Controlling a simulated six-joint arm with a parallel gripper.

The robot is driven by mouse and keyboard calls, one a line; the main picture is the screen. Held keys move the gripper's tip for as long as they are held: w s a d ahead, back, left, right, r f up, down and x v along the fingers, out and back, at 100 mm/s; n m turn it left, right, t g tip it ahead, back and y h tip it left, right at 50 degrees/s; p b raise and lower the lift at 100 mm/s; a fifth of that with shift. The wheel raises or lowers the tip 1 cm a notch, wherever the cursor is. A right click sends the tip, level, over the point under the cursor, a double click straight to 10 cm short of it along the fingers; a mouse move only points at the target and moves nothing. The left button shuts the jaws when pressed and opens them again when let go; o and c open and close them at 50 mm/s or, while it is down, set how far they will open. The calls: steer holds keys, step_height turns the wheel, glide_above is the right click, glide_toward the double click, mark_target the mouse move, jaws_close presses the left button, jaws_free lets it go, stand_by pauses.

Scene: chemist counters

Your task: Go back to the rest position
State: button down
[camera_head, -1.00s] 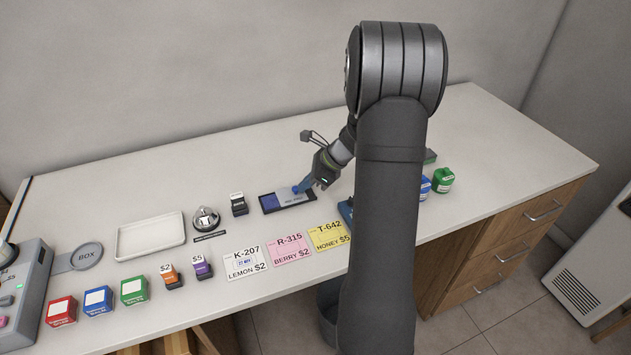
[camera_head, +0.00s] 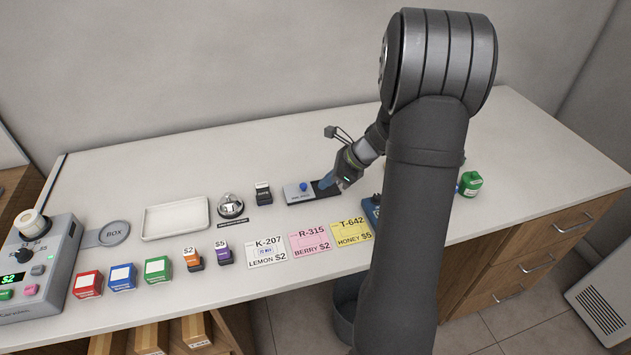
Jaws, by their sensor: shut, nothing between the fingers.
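My gripper (camera_head: 333,186) is at the far end of my arm, low over the right part of the white counter (camera_head: 110,177). My own arm hides part of the counter and some things to the right of the gripper.
Price cards (camera_head: 310,243) lie in front of the gripper. A white tray (camera_head: 148,233), a bell (camera_head: 231,205) and a black stamp (camera_head: 263,193) stand to its left. Green bottle (camera_head: 470,184) stands right of my arm. Back of the counter is clear.

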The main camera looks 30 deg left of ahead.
steer(key=v, duration=1)
glide_toward(307, 187)
steer(key=f, duration=0.4)
steer(key=shift+s+a+f, duration=0.1)
steer(key=shift+s+a, duration=0.15)
steer(key=a, duration=0.2)
steer(key=s+a+f, duration=0.1)
steer(key=shift+a, duration=0.25)
steer(key=shift+w+d, duration=1.05)
